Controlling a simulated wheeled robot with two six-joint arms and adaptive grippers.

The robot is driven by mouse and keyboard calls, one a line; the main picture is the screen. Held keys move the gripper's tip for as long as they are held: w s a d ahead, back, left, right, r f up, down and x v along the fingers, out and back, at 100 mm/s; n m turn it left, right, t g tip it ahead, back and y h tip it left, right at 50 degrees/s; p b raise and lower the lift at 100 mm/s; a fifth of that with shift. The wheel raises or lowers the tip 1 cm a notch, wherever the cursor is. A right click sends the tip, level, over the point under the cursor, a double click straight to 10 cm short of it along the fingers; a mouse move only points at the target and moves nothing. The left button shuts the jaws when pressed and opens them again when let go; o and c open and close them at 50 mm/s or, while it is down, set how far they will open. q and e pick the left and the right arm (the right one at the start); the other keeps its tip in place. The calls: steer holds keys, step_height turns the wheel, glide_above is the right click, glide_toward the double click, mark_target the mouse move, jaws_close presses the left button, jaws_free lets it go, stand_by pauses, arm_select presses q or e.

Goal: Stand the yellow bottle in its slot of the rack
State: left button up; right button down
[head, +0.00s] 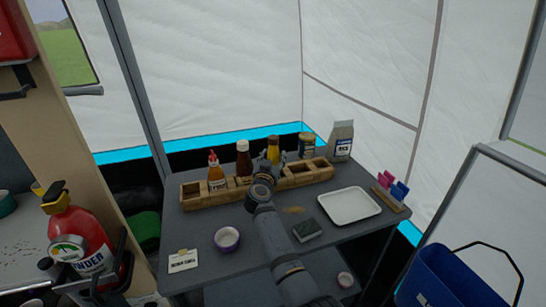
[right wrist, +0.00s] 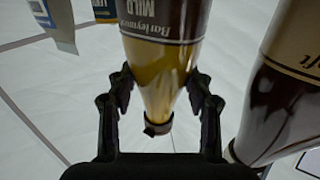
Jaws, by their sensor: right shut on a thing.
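The yellow bottle (head: 272,148) is upright at the wooden rack (head: 212,199), to the right of a brown bottle (head: 243,161). My right gripper (head: 270,164) is shut on it. In the right wrist view the yellow bottle (right wrist: 160,75), with a dark "MILD" label, appears upside down between the two fingers. The gripper and wrist hide its lower part in the head view, so I cannot tell whether its base is in a slot. A red-capped sauce bottle (head: 216,178) stands in the rack's left part. The rack's right end has empty compartments. My left gripper is not in view.
Behind the rack are a jar (head: 307,146) and a rice bag (head: 342,141). A white tray (head: 349,219), a sponge (head: 307,230), a purple-rimmed cup (head: 227,240) and a card (head: 183,261) lie in front. A holder with pink and blue items (head: 392,191) is at right.

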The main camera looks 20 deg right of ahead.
steer(key=shift+r, duration=0.1)
steer(key=shift+c, duration=2.3)
jaws_free()
